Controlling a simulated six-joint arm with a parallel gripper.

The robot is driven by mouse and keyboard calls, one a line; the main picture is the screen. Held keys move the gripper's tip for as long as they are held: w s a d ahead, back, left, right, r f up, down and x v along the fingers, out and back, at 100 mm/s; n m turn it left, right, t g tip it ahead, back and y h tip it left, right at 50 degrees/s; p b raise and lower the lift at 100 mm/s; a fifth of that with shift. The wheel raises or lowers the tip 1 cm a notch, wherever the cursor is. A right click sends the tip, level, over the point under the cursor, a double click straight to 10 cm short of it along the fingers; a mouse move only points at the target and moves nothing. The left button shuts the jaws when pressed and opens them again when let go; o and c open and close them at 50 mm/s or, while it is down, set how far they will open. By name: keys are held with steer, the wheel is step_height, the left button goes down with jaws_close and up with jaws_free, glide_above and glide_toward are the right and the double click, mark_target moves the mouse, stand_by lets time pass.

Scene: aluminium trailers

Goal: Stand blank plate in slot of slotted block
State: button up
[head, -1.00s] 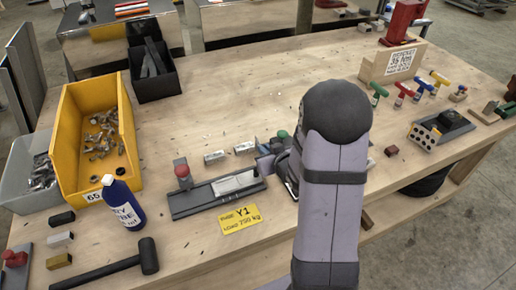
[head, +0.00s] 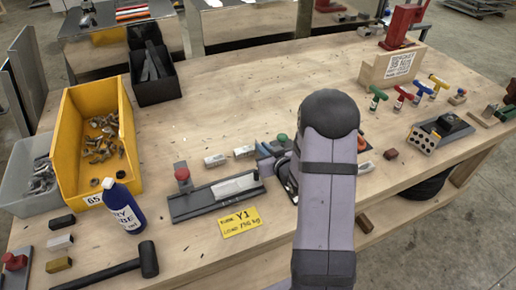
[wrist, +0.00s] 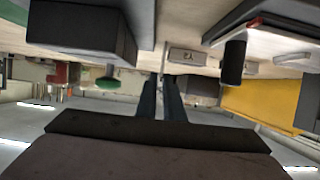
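My gripper (wrist: 162,85) shows in the wrist view as two dark fingers close together, with a narrow pale strip between them. I cannot tell if that strip is a plate held edge-on or only background. In the head view my own arm covers the fingertips. I cannot pick out the blank plate for certain; a pale flat piece (head: 238,187) lies on a long grey base (head: 196,205) left of my arm. I cannot identify the slotted block for certain either; a blue-grey block (head: 265,149) stands partly hidden beside my arm. A large dark block (wrist: 80,32) fills the wrist view's upper left.
Small pale labelled blocks (head: 215,160) stand behind the grey base. A yellow bin (head: 70,150), blue bottle (head: 122,205) and hammer (head: 148,260) are at left. T-handled tools (head: 403,95) and a holed block (head: 421,139) are at right. The table's back middle is clear.

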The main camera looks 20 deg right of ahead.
steer(key=shift+p+x, duration=1)
steer(key=shift+x, duration=1.5)
steer(key=shift+a+f, duration=0.1)
steer(key=shift+f, duration=0.05)
steer(key=shift+s, duration=0.1)
jaws_close()
steer(key=shift+r+b, duration=0.9)
steer(key=shift+r, duration=4.1)
